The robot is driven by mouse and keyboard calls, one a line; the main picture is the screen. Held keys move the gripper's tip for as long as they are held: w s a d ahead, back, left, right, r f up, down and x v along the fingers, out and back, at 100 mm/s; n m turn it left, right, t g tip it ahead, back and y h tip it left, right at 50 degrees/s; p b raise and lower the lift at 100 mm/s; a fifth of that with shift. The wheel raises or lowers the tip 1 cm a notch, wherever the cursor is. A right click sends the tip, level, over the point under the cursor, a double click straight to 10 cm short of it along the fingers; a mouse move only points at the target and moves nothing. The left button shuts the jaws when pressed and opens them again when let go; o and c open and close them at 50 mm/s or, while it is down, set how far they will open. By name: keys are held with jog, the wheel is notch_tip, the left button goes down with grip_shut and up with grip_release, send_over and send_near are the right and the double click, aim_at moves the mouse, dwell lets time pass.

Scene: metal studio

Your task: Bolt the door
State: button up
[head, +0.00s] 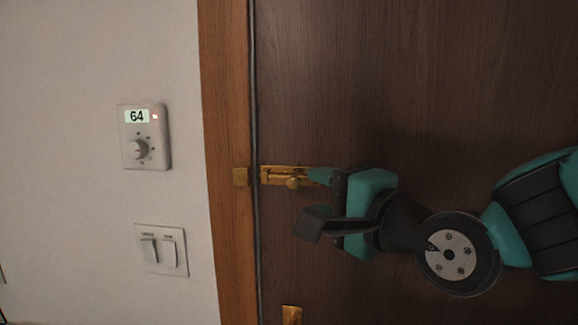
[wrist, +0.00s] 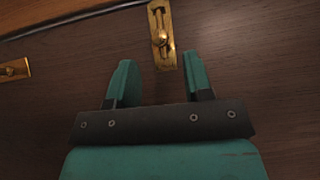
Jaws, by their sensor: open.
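A brass slide bolt (head: 283,169) is mounted on the dark brown door (head: 420,80), near its left edge. Its round knob (head: 292,183) sticks out. A brass keeper (head: 240,177) sits on the frame across the gap, and no rod shows spanning that gap. My gripper (head: 320,176) is at the right end of the bolt. In the wrist view my gripper (wrist: 160,72) is open and empty, its two teal fingers apart. The bolt (wrist: 158,14) and knob (wrist: 163,40) lie just beyond the fingertips, nearer the right finger. Contact cannot be told.
The wooden door frame (head: 222,90) runs vertically left of the door. A thermostat (head: 145,137) reading 64 and a switch plate (head: 161,250) are on the pale wall. Another brass fitting (head: 291,315) is lower on the door, also in the wrist view (wrist: 14,70).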

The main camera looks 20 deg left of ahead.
aim_at(298, 184)
jog(key=p+x, duration=0.2)
jog(key=x, duration=0.4)
jog(key=shift+w+a+r, duration=0.15)
jog(key=shift+w+a, duration=0.05)
jog(key=shift+a, duration=0.05)
jog(key=shift+p+x, duration=0.45)
jog(key=shift+x, duration=0.3)
jog(key=shift+c, duration=0.4)
grip_shut()
